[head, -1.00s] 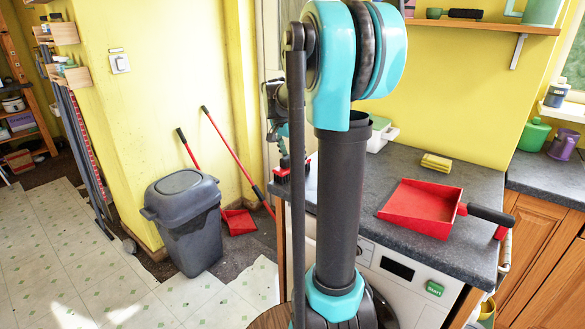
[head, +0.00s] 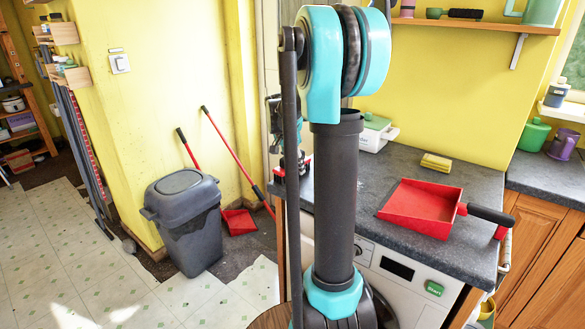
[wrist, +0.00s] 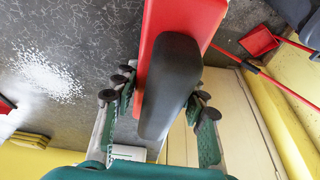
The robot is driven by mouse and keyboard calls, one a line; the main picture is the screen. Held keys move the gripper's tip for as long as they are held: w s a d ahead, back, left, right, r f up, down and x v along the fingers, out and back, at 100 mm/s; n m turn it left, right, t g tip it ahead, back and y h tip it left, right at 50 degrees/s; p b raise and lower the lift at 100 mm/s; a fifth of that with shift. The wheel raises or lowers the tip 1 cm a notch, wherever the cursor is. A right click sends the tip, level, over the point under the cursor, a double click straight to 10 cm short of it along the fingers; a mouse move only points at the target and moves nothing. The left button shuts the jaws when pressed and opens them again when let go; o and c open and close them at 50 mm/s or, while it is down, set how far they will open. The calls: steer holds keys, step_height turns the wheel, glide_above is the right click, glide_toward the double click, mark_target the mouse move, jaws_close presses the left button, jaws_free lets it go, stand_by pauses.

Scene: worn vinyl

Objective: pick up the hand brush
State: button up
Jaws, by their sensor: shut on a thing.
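The hand brush (wrist: 182,30), with a red body and a dark handle (wrist: 172,85), lies between the finger pads of my gripper (wrist: 160,98) in the wrist view. My gripper is shut on its dark handle. In the head view my gripper (head: 290,152) is at the counter's left end, largely behind my arm. A bit of the brush's red (head: 305,163) shows beside it. The bristles are hidden, and I cannot tell whether the brush touches the counter.
The grey counter (head: 390,165) carries a red dustpan (head: 420,207), a yellow sponge (head: 436,162) and a white box (head: 375,136). White crumbs (wrist: 45,75) lie on it in the wrist view. A grey bin (head: 183,225) and a long-handled red dustpan (head: 239,222) stand on the floor left.

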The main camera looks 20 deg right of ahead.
steer(key=shift+c, duration=1)
steer(key=shift+r, duration=0.2)
step_height(320, 180, up, 20)
steer(key=shift+f, duration=0.15)
steer(key=o, duration=0.7)
steer(key=shift+c, duration=0.2)
steer(key=c, duration=0.5)
